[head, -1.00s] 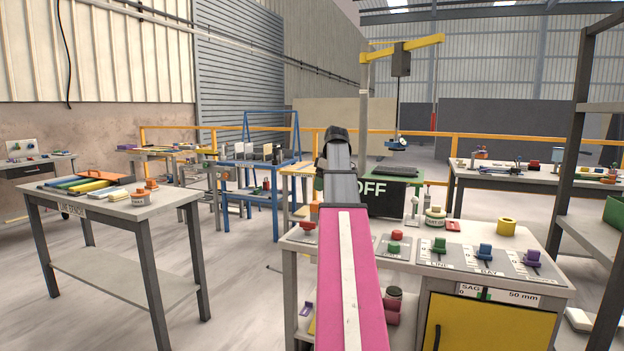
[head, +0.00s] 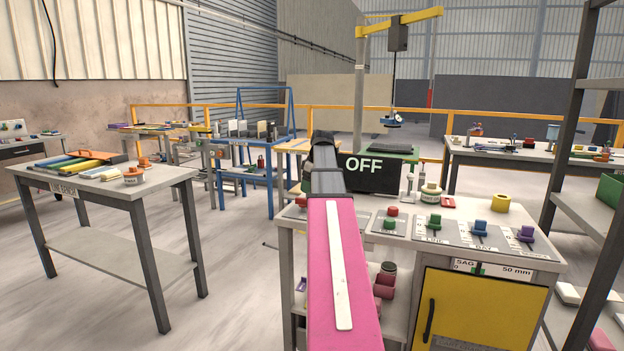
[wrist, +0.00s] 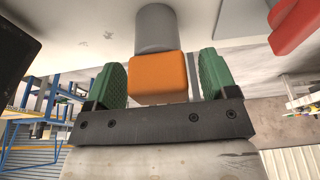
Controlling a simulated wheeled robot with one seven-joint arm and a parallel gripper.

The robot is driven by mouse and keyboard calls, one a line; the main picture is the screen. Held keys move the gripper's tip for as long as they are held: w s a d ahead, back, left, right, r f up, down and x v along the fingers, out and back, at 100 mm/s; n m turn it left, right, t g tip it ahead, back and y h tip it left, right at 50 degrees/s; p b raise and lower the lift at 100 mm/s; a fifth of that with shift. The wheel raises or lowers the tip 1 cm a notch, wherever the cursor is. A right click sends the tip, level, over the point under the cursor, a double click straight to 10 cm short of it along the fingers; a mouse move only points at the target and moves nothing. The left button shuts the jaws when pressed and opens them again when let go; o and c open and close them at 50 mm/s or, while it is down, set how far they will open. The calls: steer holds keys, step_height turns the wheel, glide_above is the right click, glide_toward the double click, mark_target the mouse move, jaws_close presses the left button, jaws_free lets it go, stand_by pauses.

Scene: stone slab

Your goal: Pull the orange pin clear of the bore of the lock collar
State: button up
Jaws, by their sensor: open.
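The orange pin (wrist: 158,76) shows as a blocky orange head in the wrist view. It meets a grey cylinder (wrist: 155,28), which seems to be the lock collar; the bore itself is hidden. My gripper (wrist: 161,62) is open, with one green finger on each side of the orange head. In the head view my pink arm link hides the area around the pin and most of the gripper.
A red object (wrist: 297,28) is near the right finger in the wrist view. A grey table (head: 115,195) stands left, with open floor between.

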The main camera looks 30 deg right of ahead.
steer(key=shift+f, duration=0.15)
steer(key=c, duration=1.1)
steer(key=shift+r, duration=0.25)
steer(key=shift+r, duration=2.7)
steer(key=shift+r, duration=0.1)
steer(key=shift+r, duration=2.9)
